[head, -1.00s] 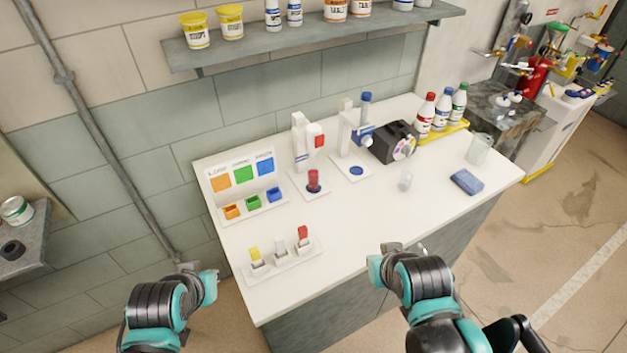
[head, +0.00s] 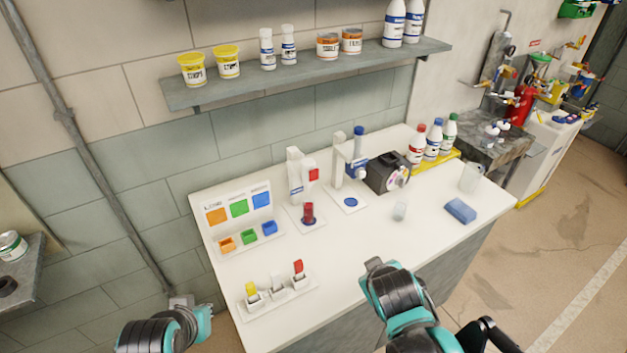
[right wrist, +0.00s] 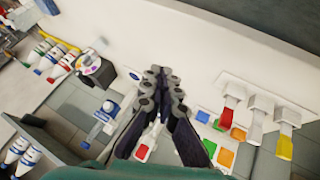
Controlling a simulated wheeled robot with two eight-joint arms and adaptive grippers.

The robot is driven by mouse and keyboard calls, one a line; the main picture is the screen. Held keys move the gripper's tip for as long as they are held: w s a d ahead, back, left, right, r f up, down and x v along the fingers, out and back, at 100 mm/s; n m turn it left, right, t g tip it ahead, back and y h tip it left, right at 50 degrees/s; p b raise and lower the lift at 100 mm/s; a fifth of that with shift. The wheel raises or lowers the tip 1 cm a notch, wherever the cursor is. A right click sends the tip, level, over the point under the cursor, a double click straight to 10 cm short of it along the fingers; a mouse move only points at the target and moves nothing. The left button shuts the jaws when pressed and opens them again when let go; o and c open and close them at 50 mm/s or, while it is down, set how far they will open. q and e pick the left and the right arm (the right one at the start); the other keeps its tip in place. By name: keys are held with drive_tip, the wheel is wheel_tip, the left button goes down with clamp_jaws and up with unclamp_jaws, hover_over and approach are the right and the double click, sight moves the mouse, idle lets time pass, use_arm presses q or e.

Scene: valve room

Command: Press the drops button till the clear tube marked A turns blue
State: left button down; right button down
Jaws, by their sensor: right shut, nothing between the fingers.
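I cannot read which part is the drops button. My right gripper (head: 374,265) is over the bench's front edge; in the right wrist view (right wrist: 163,73) its fingers are shut and empty. My left gripper (head: 184,302) is left of the bench, its fingers unclear.
Yellow, white and red pieces sit in a holder (head: 262,305) at the front left. Orange, green and blue bins (head: 249,237) stand behind it. A black box (head: 387,172), capped bottles (head: 432,140), a clear cup (head: 470,177) and a blue sponge (head: 460,210) are rightward. The bench's middle is clear.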

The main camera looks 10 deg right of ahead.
sight(314, 175)
drive_tip(key=w+a+r+n+t+h+p, duration=0.2)
drive_tip(key=w+a+r+n+t, duration=0.1)
drive_tip(key=w+n, duration=0.4)
drive_tip(key=w+a+r+n+t+h+p, duration=0.1)
drive_tip(key=w+a+r+n+t+p, duration=0.1)
drive_tip(key=w+n, duration=0.6)
wheel_tip(314, 175, up, 2)
drive_tip(key=shift+a+r+n+t+h+p, duration=0.1)
drive_tip(key=shift+a+n+t+h+p, duration=0.35)
drive_tip(key=shift+t, duration=0.25)
drive_tip(key=shift+w, duration=0.1)
drive_tip(key=w+a, duration=0.3)
drive_tip(key=w, duration=0.5)
drive_tip(key=shift+a, duration=0.2)
drive_tip(key=shift+w, duration=0.1)
drive_tip(key=shift+w+a+b, duration=0.15)
drive_tip(key=shift+w+b, duration=0.15)
